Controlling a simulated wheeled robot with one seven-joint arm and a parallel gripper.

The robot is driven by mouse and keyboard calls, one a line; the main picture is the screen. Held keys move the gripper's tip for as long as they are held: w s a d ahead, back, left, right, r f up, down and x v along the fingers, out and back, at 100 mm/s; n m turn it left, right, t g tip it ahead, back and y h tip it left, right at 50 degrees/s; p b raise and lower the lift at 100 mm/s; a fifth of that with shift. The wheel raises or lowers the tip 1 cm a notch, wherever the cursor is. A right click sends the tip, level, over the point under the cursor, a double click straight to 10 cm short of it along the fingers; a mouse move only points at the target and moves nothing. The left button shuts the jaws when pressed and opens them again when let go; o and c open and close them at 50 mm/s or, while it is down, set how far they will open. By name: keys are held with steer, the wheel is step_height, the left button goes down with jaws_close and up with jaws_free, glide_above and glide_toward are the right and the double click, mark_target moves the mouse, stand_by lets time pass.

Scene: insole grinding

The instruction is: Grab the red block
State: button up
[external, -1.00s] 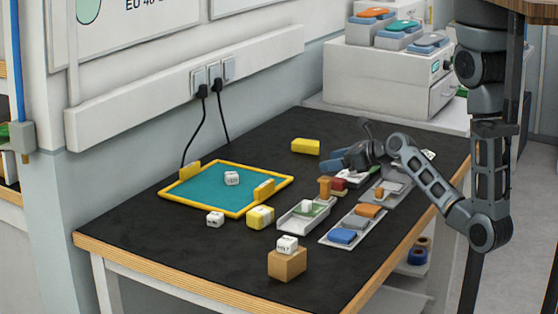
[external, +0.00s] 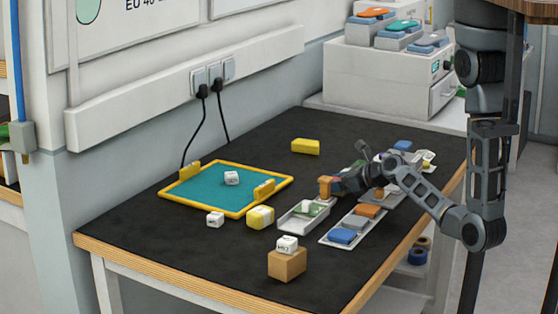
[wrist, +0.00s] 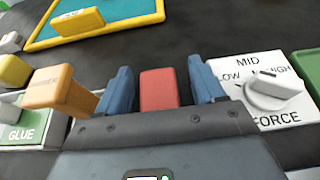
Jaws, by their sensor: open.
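The red block (wrist: 159,90) sits between the two blue fingers of my gripper (wrist: 161,76) in the wrist view. The gripper is open, with a finger on each side of the block and small gaps showing. In the external view my gripper (external: 346,182) is low over the tabletop and hides most of the red block. An orange block (wrist: 62,90) stands just left of my left finger in the wrist view.
A white dial panel marked FORCE (wrist: 285,100) is close to the right finger. A tray labelled GLUE (wrist: 22,132) is at left. The yellow-framed teal mat (external: 205,204) lies further left on the black table (external: 140,232). A yellow block (external: 305,146) lies behind.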

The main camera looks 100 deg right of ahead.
steer(key=shift+w+d+f, duration=0.1)
steer(key=shift+w+d, duration=0.05)
steer(key=shift+w, duration=0.1)
steer(key=shift+c, duration=0.2)
steer(key=c, duration=1.1)
